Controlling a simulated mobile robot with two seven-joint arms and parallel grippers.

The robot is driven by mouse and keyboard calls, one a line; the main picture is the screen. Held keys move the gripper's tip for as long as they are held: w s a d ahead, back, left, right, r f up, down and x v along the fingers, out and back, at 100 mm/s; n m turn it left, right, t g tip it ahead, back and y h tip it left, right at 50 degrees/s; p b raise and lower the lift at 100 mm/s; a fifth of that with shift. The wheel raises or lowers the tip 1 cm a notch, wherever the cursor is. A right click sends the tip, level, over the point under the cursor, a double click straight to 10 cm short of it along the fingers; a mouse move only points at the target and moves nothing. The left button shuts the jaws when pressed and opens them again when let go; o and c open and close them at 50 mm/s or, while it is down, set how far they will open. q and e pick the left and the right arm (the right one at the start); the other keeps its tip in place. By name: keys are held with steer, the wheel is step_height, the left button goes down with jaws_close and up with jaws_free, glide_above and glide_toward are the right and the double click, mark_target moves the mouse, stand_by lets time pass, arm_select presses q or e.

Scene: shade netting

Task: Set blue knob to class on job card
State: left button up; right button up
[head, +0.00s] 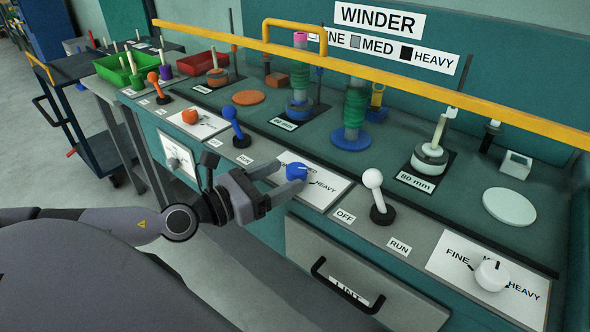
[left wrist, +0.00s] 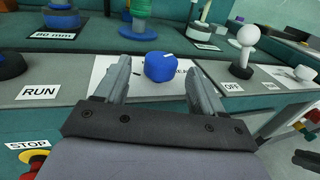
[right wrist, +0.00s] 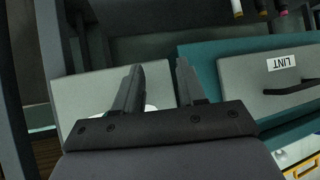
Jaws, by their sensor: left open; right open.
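The blue knob (head: 297,172) sits on a white dial plate (head: 325,190) on the sloped bench front. MED and HEAVY show beside it, MED partly covered; I cannot read FINE. A pale pointer mark shows on its top; its exact setting is hard to tell. My left gripper (head: 290,178) is open, its fingers on either side of the knob. In the left wrist view the knob (left wrist: 160,67) lies between the fingertips, with gaps on both sides. My right gripper (right wrist: 158,66) is open and empty, in front of a grey panel. I cannot identify the job card.
A blue lever (head: 235,125) stands left of the knob and a white lever (head: 375,195) right. A white knob (head: 491,275) and an orange knob (head: 190,117) have similar plates. A yellow rail (head: 400,84) crosses above the bench. The WINDER sign (head: 380,20) hangs behind.

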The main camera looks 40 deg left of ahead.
mark_target(288, 175)
arm_select(q)
steer(key=shift+p+x, duration=0.4)
steer(key=shift+x, duration=0.95)
steer(key=shift+w+d, duration=0.3)
steer(key=shift+w, duration=0.25)
steer(key=c, duration=1)
steer(key=shift+p, duration=0.3)
